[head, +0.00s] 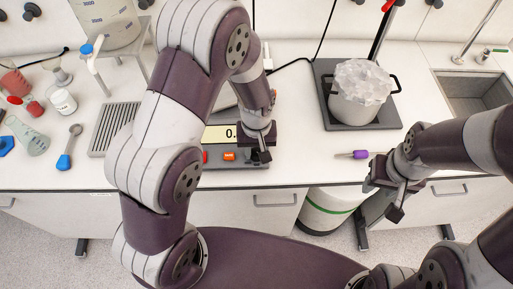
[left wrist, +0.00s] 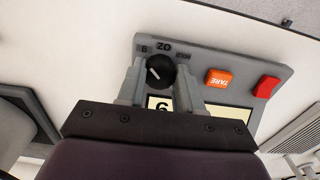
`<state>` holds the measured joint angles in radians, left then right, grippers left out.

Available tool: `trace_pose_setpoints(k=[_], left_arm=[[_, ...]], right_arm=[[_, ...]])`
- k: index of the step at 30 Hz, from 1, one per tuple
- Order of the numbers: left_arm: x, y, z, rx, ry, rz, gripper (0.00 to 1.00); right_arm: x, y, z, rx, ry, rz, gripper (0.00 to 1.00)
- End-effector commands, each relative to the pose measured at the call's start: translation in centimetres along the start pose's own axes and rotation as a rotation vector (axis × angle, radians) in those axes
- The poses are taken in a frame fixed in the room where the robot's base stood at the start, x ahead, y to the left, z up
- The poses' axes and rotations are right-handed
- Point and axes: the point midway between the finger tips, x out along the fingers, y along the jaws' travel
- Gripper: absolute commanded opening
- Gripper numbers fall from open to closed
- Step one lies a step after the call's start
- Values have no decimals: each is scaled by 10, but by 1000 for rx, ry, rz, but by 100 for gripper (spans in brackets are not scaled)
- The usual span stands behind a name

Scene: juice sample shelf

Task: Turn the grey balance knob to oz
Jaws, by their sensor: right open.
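The balance knob (left wrist: 160,71) is dark with a short white pointer line, on the balance's grey front panel (left wrist: 228,62). The pointer mark lies on the knob's left side in the left wrist view, towards the leftmost of several small labels. The "oz" label (left wrist: 163,46) is at the middle above the knob there and looks inverted. My left gripper (left wrist: 159,84) has one finger on each side of the knob; I cannot tell whether they press on it. In the head view my left gripper (head: 259,152) hides the knob. My right gripper (head: 388,202) is open and empty by the counter's front edge.
The panel also holds an orange TARE button (left wrist: 219,79) and a red button (left wrist: 267,87). In the head view a purple-handled tool (head: 359,154) lies near my right gripper. A pot (head: 361,98) stands behind it. A blue-handled tool (head: 66,158) lies at left.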

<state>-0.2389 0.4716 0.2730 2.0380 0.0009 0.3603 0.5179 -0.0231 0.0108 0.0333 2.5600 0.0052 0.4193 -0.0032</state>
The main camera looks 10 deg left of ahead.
Motion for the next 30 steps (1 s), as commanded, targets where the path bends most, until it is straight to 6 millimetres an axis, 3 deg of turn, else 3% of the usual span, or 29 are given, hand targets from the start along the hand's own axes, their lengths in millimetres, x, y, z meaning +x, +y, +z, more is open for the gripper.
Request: trace_pose_setpoints(k=[11,30], left_arm=[[-1,0,-2,79,4,1,5],[-2,1,-2,580,7,1,5]], right_arm=[[-3,0,0,0,0,0,45],[-17,0,-2,0,0,0,45]])
